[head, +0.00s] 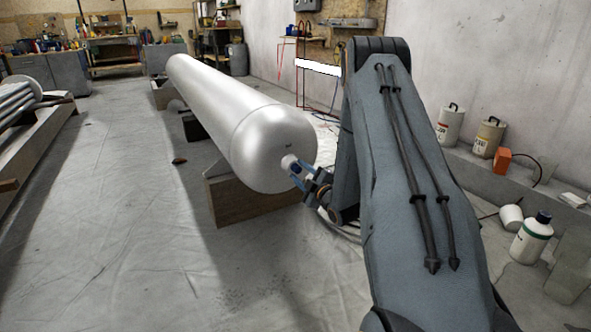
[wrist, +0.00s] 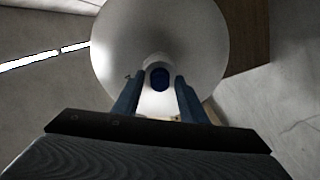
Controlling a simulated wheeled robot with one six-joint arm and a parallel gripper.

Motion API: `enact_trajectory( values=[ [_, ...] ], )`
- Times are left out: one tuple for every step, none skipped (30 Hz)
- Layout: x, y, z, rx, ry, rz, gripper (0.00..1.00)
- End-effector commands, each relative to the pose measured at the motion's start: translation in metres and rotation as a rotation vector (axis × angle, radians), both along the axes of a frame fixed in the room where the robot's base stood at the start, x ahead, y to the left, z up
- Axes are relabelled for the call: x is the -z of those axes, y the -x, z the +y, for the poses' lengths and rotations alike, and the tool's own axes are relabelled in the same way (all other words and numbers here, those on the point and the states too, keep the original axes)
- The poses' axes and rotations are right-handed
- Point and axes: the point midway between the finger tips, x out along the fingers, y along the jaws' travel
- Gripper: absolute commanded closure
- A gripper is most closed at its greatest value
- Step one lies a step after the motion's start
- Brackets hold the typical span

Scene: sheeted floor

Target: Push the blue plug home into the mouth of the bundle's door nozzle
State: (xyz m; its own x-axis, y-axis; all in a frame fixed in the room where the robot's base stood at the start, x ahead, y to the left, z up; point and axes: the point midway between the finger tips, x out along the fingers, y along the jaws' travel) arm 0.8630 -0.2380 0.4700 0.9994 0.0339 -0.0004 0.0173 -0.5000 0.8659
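The bundle is a long silver-white cylinder (head: 237,112) with a rounded near end; that end fills the upper middle of the wrist view (wrist: 200,40). A short pale door nozzle (head: 288,161) sticks out of it towards me and also shows in the wrist view (wrist: 158,61). The dark blue plug (wrist: 159,78) sits at the nozzle's mouth; how deep it is in cannot be told. My gripper (head: 299,170) is at the nozzle. In the wrist view its blue fingers (wrist: 159,80) stand apart on either side of the plug, with gaps showing.
A wooden support (head: 245,200) stands under the cylinder's near end. Another wooden frame with pipes (head: 25,130) is at the left. The sheeted floor (head: 110,230) between is mostly clear.

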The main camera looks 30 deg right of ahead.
Motion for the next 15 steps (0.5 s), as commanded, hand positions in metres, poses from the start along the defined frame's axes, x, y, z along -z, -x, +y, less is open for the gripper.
enact_trajectory(
  values=[
    [0.0, 0.0001, 0.0, 0.0, 0.0, 0.0, 0.71],
    [0.0, 0.0001, 0.0, 0.0, 0.0, 0.0, 0.76],
    [0.0, 0.0001, 0.0, 0.0, 0.0, 0.0, 0.83],
    [0.0, 0.0001, 0.0, 0.0, 0.0, 0.0, 0.88],
    [0.0, 0.0001, 0.0, 0.0, 0.0, 0.0, 0.93],
    [0.0, 0.0001, 0.0, 0.0, 0.0, 0.0, 1.0],
    [0.0, 0.0001, 0.0, 0.0, 0.0, 0.0, 1.0],
    [0.0, 0.0001, 0.0, 0.0, 0.0, 0.0, 1.0],
    [-0.0001, 0.0001, -0.0001, 0.0, 0.0, 0.0, 1.0],
    [-0.0001, 0.0002, -0.0001, 0.0, 0.0, 0.0, 1.0],
    [-0.0001, 0.0003, -0.0001, 0.0, 0.0, 0.0, 1.0],
    [-0.0002, 0.0007, -0.0001, 0.0, 0.0, 0.0, 1.0],
    [-0.0003, 0.0011, -0.0002, 0.0, 0.0, 0.0, 1.0],
    [-0.0003, 0.0016, -0.0002, 0.0, 0.0, 0.0, 1.0],
    [-0.0003, 0.0026, -0.0003, 0.0, 0.0, 0.0, 1.0]
  ],
)
